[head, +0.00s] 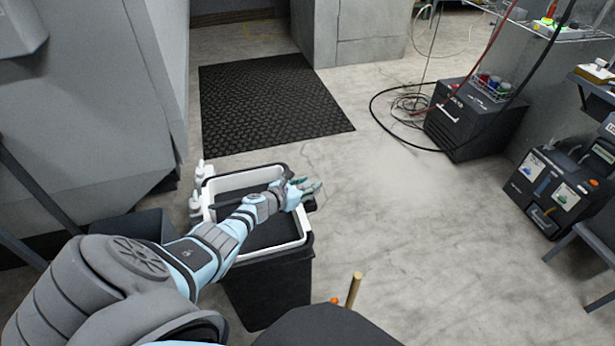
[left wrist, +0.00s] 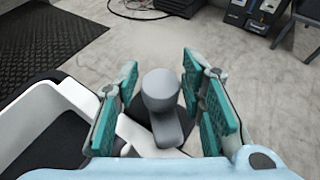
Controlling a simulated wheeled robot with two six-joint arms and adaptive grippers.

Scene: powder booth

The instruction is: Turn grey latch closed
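The grey latch (left wrist: 163,96), a rounded knob on a short flat arm, shows in the left wrist view at the white rim (left wrist: 82,97) of a black bin. My left gripper (left wrist: 162,108) is open, with one teal-padded finger on each side of the latch. The left finger stands clear of it; I cannot tell whether the right one touches. In the head view my left gripper (head: 305,189) is at the right side of the bin's white rim (head: 301,228), and the latch is mostly hidden by it. My right gripper is not in view.
White bottles (head: 196,205) stand along the bin's left side. A black floor mat (head: 265,100) lies beyond it. A dark machine (head: 470,120) with cables stands at the back right. A wooden stick (head: 353,290) shows in front.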

